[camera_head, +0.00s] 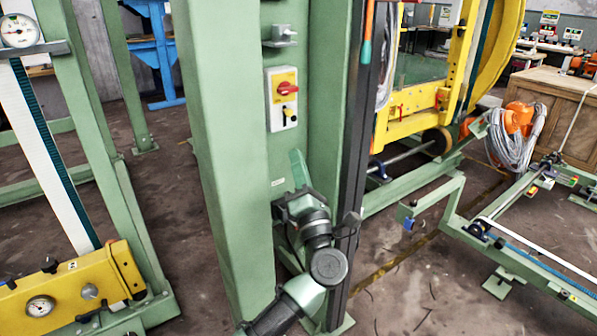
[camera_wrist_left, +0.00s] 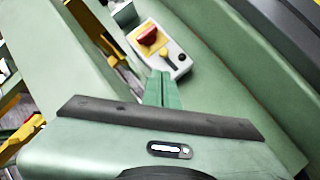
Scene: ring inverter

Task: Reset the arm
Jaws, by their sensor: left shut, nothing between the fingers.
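My left gripper (camera_head: 297,157) is in front of the green column (camera_head: 222,150), below a small control box, in the head view. Its two green fingers point up and are shut with nothing between them. They also show in the left wrist view (camera_wrist_left: 163,76), just below the box. The control box (camera_head: 283,122) has a red rotary knob (camera_head: 288,89) on a yellow plate and a small yellow-and-black switch below it. The box shows tilted in the left wrist view (camera_wrist_left: 180,58), with its red knob (camera_wrist_left: 147,35). My right gripper is not in view.
A green frame with a yellow gauge unit (camera_head: 72,285) stands at left. A dark vertical rail (camera_head: 352,170) is right of the box. A yellow ring machine (camera_head: 425,97), low green rails (camera_head: 520,260) and a wooden crate (camera_head: 560,105) are at right.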

